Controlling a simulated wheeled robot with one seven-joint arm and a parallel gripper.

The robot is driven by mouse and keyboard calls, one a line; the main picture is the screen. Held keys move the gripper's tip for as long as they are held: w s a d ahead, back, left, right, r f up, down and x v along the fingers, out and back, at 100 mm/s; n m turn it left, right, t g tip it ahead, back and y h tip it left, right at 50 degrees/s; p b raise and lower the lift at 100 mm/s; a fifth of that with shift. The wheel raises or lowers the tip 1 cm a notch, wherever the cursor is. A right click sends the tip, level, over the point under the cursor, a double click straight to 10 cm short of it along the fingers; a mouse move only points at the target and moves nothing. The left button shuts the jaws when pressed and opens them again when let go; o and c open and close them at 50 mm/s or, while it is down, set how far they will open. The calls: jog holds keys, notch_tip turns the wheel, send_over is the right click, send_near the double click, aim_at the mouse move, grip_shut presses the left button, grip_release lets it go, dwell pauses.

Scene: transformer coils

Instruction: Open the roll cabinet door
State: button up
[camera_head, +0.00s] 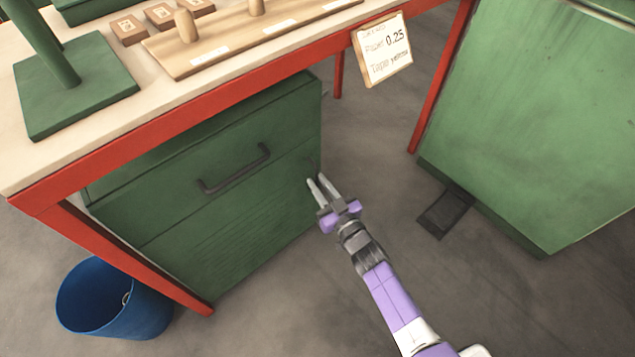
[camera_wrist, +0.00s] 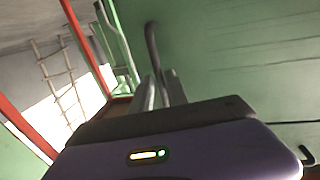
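The green roll cabinet (camera_head: 215,240) stands under the workbench. Its upper part is a drawer front with a dark bar handle (camera_head: 235,170). Below it is a slatted lower door (camera_head: 220,245), which looks shut. A small dark handle (camera_head: 311,164) shows near the door's upper right corner. My gripper (camera_head: 318,183) is just in front of that corner, fingers pointing at the cabinet, their tips a little apart. In the wrist view, a dark bar handle (camera_wrist: 152,40) runs down toward the gap between my fingers (camera_wrist: 161,90). I cannot tell whether they touch it.
The red-framed workbench (camera_head: 190,105) overhangs the cabinet, with a paper sign (camera_head: 383,50) on its edge. A blue bin (camera_head: 110,305) stands at lower left. A large green cabinet (camera_head: 545,120) with a dark pedal (camera_head: 445,212) stands at right. Floor between is clear.

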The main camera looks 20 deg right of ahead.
jog(key=shift+w+a, duration=0.1)
jog(key=shift+w, duration=0.6)
grip_shut()
dwell(1.0)
